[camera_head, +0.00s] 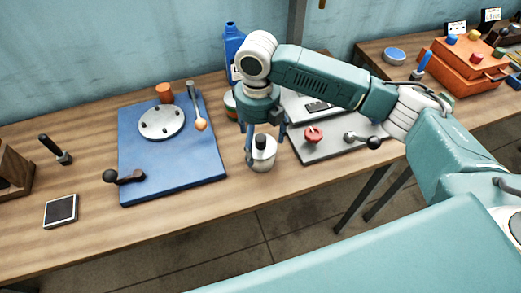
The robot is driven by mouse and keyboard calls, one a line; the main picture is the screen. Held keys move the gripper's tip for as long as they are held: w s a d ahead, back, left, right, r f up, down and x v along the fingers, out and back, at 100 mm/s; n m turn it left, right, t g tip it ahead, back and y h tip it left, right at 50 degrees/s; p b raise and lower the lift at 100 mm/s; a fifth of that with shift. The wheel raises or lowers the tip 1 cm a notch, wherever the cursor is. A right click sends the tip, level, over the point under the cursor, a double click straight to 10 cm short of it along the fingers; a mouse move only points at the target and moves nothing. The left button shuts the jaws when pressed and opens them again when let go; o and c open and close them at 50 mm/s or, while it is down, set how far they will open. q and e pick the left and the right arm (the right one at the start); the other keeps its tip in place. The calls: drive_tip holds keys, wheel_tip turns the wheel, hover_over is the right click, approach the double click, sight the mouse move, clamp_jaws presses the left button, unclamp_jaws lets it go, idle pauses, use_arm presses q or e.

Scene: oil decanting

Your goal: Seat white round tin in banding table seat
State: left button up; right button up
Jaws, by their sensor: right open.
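The white round tin (262,160) with a dark knob or cap on top stands near the front edge of the wooden table. My right gripper (265,140) comes from above, pointing down, with its fingers apart on either side of the tin's upper part. The gripper is open; whether a finger touches the tin I cannot tell. A round grey plate with several dark holes (161,122) lies on the blue mat (190,172) to the left; it may be the banding table, but I cannot tell where its seat is. My left gripper is not in view.
A blue bottle (234,42) stands behind my gripper. A grey plate with a red knob (314,134) lies right. The mat's front is clear.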

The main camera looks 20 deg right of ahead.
sight(261, 152)
drive_tip(key=shift+f, duration=0.3)
drive_tip(key=shift+d+f, duration=0.1)
drive_tip(key=shift+f, duration=0.25)
drive_tip(key=f, duration=0.1)
drive_tip(key=f+p, duration=0.1)
drive_tip(key=f, duration=0.1)
drive_tip(key=f+p, duration=0.1)
drive_tip(key=shift+d+f, duration=0.3)
drive_tip(key=c, duration=1.3)
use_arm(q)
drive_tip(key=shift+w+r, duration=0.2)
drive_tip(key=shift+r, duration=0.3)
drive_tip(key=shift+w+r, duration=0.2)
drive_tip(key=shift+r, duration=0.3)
use_arm(e)
drive_tip(key=c, duration=0.4)
